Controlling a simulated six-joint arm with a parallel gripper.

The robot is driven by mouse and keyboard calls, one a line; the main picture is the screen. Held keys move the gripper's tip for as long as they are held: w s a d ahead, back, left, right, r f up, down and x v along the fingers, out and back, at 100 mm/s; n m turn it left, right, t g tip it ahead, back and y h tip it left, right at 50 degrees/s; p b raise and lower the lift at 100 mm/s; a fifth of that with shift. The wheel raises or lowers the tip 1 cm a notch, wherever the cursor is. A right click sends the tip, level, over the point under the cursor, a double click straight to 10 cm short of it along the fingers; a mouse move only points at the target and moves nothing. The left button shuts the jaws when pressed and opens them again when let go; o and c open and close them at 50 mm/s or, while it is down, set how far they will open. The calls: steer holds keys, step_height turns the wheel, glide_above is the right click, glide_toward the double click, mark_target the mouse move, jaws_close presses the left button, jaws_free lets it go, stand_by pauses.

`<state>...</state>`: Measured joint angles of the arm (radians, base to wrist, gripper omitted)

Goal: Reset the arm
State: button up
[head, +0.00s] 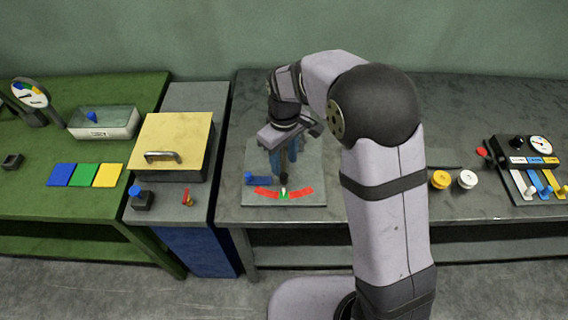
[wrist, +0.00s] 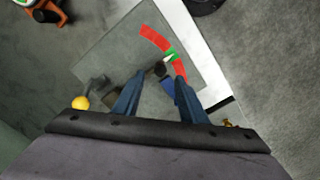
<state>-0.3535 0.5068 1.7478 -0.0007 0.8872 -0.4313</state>
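My gripper (head: 283,158) is over a grey plate (head: 310,160) on the right bench. Its two blue fingers are apart and point down, and the wrist view also shows the gripper (wrist: 158,80) open. A dark round knob (wrist: 160,69) shows between and just past the fingertips, near the dial arc; I cannot tell whether the fingers touch it. The red arc (head: 302,192) has a green middle section (head: 283,194), with a small white pointer beside it in the wrist view (wrist: 169,58). A blue piece (head: 258,180) lies on the plate, left of the fingers.
A yellow-lidded box (head: 180,135) with a handle stands to the left, with a blue-topped button (head: 136,192) and a red valve (head: 188,199) in front. A yellow knob (head: 440,180), a white knob (head: 467,180) and a lever panel (head: 530,170) are on the right. A yellow ball (wrist: 80,103) shows in the wrist view.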

stand_by(0.5)
steer(key=shift+w+a+f+m, duration=0.1)
steer(key=shift+w+m, duration=0.15)
steer(key=shift+m, duration=0.65)
steer(key=shift+m+g, duration=0.5)
steer(key=shift+m, duration=0.4)
steer(key=s+f, duration=0.1)
steer(key=s, duration=0.1)
steer(key=s+d+f, duration=0.1)
steer(key=s, duration=0.1)
steer(key=s+d+f, duration=0.1)
steer(key=s, duration=0.1)
steer(key=shift+d+f, duration=0.1)
steer(key=shift+f, duration=0.3)
steer(key=s+d+r+m, duration=0.25)
steer(key=s+d, duration=0.65)
steer(key=s, duration=0.6)
steer(key=d+r+m, duration=0.1)
steer(key=w+d+r+m, duration=0.1)
steer(key=w+d+r+m+t, duration=0.1)
steer(key=d, duration=0.1)
